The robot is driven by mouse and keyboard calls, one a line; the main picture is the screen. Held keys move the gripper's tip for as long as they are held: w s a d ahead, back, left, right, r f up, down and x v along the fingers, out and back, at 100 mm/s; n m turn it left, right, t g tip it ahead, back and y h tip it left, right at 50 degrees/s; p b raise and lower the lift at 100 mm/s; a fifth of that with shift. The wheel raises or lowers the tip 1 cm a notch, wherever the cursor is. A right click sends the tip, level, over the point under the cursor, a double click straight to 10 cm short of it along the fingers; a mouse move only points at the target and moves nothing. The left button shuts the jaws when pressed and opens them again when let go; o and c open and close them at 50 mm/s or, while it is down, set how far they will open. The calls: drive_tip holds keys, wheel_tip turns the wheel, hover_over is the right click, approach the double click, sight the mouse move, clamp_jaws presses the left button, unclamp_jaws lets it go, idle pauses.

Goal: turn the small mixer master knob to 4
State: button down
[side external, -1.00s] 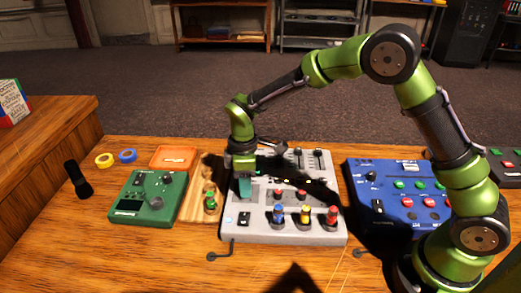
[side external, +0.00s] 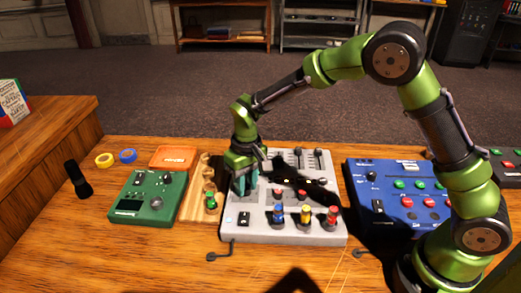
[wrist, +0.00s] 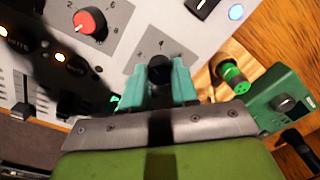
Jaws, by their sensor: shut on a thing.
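The grey mixer (side external: 285,235) lies flat on the desk, with knobs, sliders and lit buttons on its face. My gripper (side external: 246,188) points down at its left part. In the wrist view, the two teal fingers of my gripper (wrist: 160,82) are shut on a black knob (wrist: 160,68), one finger on each side. A small dark mark is printed on the grey face just beyond this knob. The knob's pointer cannot be made out. In the side view, the fingers mostly hide the knob. Which knob is labelled master cannot be read.
Blue, yellow and red knobs (side external: 305,213) stand along the mixer's front. A wooden rack (side external: 196,212) with a green-topped piece is close to its left, beside a green box (side external: 128,190). A blue panel (side external: 385,170) lies to the right. The front desk strip is mostly clear.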

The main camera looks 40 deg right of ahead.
drive_tip(key=m, duration=0.3)
drive_tip(key=shift+r+m, duration=0.1)
drive_tip(key=shift+m, duration=2.2)
drive_tip(key=c, duration=0.9)
unclamp_jaws()
drive_tip(key=shift+o, duration=0.2)
wheel_tip(320, 180, up, 17)
drive_tip(key=shift+s+d, duration=0.3)
drive_tip(key=shift+d, duration=0.05)
